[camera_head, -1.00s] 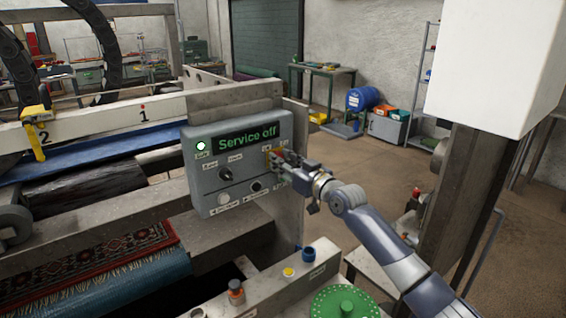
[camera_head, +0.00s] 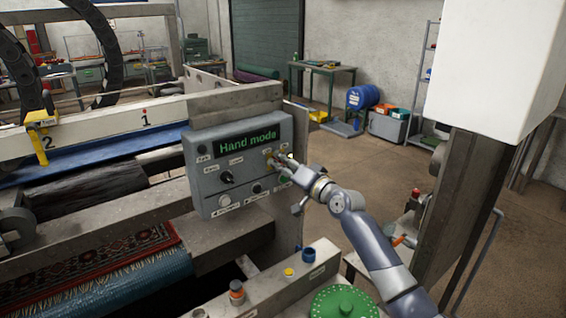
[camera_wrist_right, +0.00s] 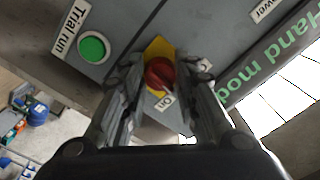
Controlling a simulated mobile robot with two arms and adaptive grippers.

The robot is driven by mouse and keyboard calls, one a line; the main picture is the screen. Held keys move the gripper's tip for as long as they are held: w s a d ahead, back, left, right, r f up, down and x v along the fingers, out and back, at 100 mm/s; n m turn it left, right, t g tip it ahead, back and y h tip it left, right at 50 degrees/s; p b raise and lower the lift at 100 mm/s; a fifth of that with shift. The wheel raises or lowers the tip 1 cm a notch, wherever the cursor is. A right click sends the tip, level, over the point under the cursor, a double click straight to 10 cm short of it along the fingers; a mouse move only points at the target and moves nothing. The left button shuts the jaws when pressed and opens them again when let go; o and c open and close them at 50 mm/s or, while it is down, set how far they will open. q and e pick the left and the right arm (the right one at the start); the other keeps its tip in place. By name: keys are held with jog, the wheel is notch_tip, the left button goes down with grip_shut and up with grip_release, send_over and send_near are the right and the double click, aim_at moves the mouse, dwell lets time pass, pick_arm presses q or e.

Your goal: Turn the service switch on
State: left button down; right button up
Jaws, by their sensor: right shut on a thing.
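The grey control box (camera_head: 200,182) stands on the rug machine, and its display (camera_head: 247,140) reads "Hand mode" in green. The service switch is a red rotary knob (camera_wrist_right: 159,72) on a yellow plate (camera_wrist_right: 158,47). An "On" label (camera_wrist_right: 165,102) sits beside it in the right wrist view. My right gripper (camera_head: 279,160) is at the box's right side, its fingers (camera_wrist_right: 160,84) shut on the red knob from both sides. The fingers hide parts of the plate and a second label. My left gripper is not in view.
A green "Trial run" button (camera_wrist_right: 93,47) is near the knob. A beam with buttons (camera_head: 289,271) and a green disc (camera_head: 345,303) lie in front.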

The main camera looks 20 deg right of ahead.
jog(key=m+p, duration=0.1)
jog(key=m, duration=0.3)
jog(key=shift+r+p, duration=0.1)
jog(key=shift+p, duration=0.25)
jog(key=shift+m+p, duration=0.5)
jog(key=shift+m, duration=0.9)
jog(key=o, duration=1.1)
jog(key=shift+s, duration=0.1)
jog(key=v, duration=1.1)
jog(key=shift+s+d, duration=0.15)
jog(key=shift+s, duration=0.25)
